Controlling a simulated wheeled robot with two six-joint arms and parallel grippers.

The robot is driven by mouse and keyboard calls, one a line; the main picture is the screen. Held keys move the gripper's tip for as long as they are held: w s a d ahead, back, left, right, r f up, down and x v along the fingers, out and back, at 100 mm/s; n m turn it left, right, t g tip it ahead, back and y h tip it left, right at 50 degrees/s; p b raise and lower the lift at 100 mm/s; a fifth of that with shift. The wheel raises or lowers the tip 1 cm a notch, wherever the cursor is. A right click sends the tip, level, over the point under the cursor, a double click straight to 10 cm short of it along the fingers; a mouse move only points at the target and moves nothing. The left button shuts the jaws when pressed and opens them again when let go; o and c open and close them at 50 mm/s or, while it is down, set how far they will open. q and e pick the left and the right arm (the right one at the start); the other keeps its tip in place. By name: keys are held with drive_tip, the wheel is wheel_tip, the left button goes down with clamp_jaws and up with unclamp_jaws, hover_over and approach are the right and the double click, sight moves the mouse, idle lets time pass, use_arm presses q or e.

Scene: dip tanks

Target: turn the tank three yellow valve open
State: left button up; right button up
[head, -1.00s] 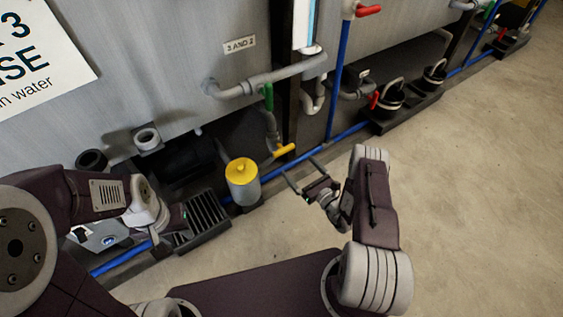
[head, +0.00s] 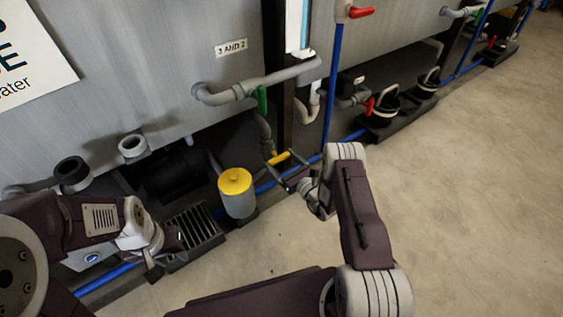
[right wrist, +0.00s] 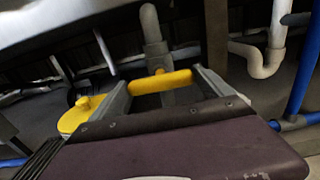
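The yellow valve handle (head: 278,158) sits low on a grey pipe below the tank wall, in the middle of the head view. It also shows in the right wrist view (right wrist: 160,82), lying crosswise between my fingers. My right gripper (head: 282,163) is open, with one finger at each end of the handle. Whether the fingers touch the handle ends I cannot tell. My left gripper (head: 160,260) is low at the left beside a dark slotted grate; its fingers are too small to read.
A yellow-capped grey canister (head: 237,195) stands left of the valve, next to the grate (head: 193,228). A green handle (head: 262,101) is above. A blue pipe (head: 330,90) and red handles are to the right. The floor (head: 470,200) at right is clear.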

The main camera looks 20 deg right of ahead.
drive_tip(key=shift+c, duration=0.5)
drive_tip(key=shift+n, duration=0.3)
drive_tip(key=n+p, duration=0.2)
drive_tip(key=shift+r+n, duration=0.15)
drive_tip(key=shift+n, duration=0.15)
drive_tip(key=n+p, duration=0.3)
drive_tip(key=n, duration=0.2)
drive_tip(key=n+p, duration=0.2)
drive_tip(key=n, duration=0.3)
drive_tip(key=shift+a, duration=0.1)
drive_tip(key=shift+s+f+n+p, duration=0.15)
drive_tip(key=shift+n+p, duration=0.35)
drive_tip(key=shift+n, duration=0.65)
drive_tip(key=shift+w+f+n+p, duration=0.15)
drive_tip(key=shift+n+p, duration=0.3)
drive_tip(key=shift+n, duration=0.7)
drive_tip(key=shift+s, duration=0.1)
